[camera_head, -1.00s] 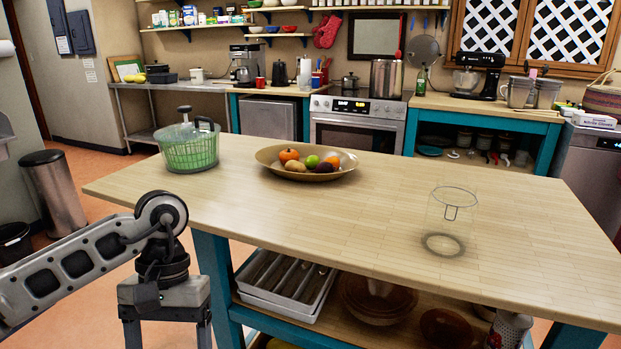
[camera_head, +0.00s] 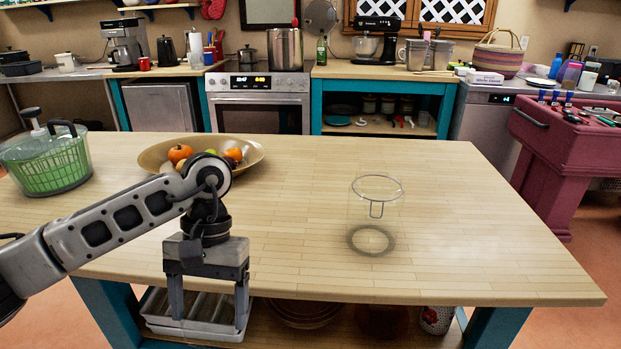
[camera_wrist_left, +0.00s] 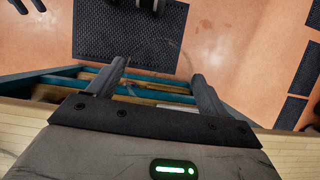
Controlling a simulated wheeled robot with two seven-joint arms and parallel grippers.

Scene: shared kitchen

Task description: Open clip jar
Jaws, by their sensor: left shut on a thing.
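The clip jar (camera_head: 377,190) is clear glass, standing upright on the wooden island top, right of the middle in the head view. Its metal ring and the wire clip at its front show best; the glass is almost invisible and a round shadow lies at its base. My left gripper (camera_head: 208,312) points down at the island's near edge, left of the jar and well apart from it. Its two fingers are spread, with nothing seen between them. The wrist view shows the spread fingers (camera_wrist_left: 160,90) too, over the shelf edge and floor. My right gripper is not seen.
The wooden island top (camera_head: 300,262) is clear around the jar. A fruit bowl (camera_head: 150,158) stands behind my left arm, and a green salad spinner (camera_head: 50,165) at the far left. A white tray (camera_head: 195,325) lies below, behind the gripper. A dark mat (camera_wrist_left: 130,45) lies on the floor.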

